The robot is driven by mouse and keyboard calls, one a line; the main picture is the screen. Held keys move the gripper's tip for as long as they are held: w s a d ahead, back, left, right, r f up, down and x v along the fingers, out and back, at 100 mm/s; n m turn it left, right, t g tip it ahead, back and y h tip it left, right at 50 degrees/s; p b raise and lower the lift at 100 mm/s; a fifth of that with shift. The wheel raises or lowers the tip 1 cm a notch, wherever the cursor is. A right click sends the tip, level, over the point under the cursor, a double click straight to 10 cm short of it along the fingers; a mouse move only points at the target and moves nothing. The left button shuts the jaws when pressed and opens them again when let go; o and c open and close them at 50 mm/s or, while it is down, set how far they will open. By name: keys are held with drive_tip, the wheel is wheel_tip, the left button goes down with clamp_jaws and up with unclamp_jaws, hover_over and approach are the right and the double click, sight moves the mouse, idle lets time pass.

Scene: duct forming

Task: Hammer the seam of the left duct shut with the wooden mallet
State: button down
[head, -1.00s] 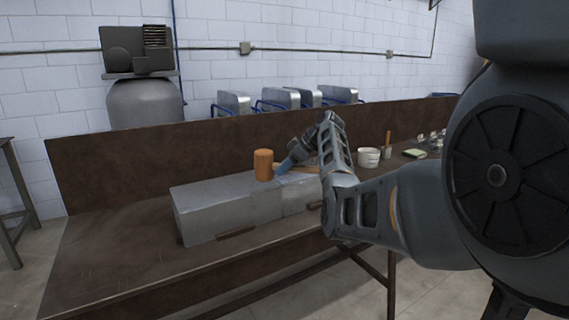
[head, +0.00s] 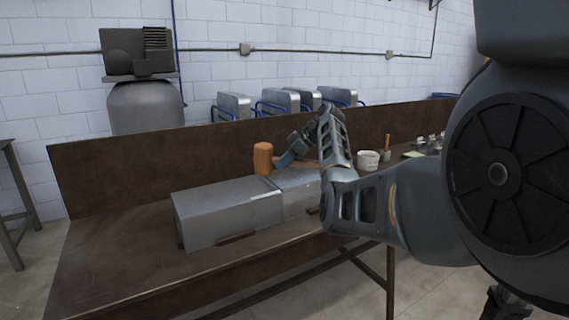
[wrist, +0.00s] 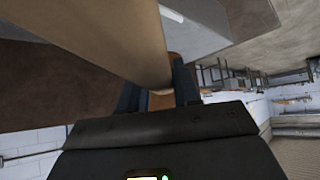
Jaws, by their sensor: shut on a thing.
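The wooden mallet has an orange-brown head (head: 263,158) in the head view, just above the far right part of the left duct. My gripper (head: 284,160) is shut on the mallet's handle, which also shows large in the wrist view (wrist: 110,38) between the fingers (wrist: 158,92). The left duct (head: 225,214) is a grey sheet-metal box lying on the bench. A light strip shows on its top near the right end. I cannot tell whether the mallet touches the metal. A second grey duct (head: 297,190) lies to its right, partly behind my arm.
The brown bench (head: 120,262) has free room at its left end, with a raised back board (head: 110,180). A white tub (head: 367,160) and a brush (head: 387,148) stand at the right.

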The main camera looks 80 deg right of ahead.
wheel_tip(320, 180, down, 9)
drive_tip(key=b, duration=0.6)
wheel_tip(320, 180, up, 9)
drive_tip(key=p, duration=0.6)
drive_tip(key=shift+r, duration=0.2)
drive_tip(key=shift+f, duration=0.1)
drive_tip(key=shift+w, duration=0.1)
drive_tip(key=shift+w+a+f+p, duration=0.1)
drive_tip(key=shift+w+a+p, duration=0.55)
drive_tip(key=shift+w+a, duration=0.35)
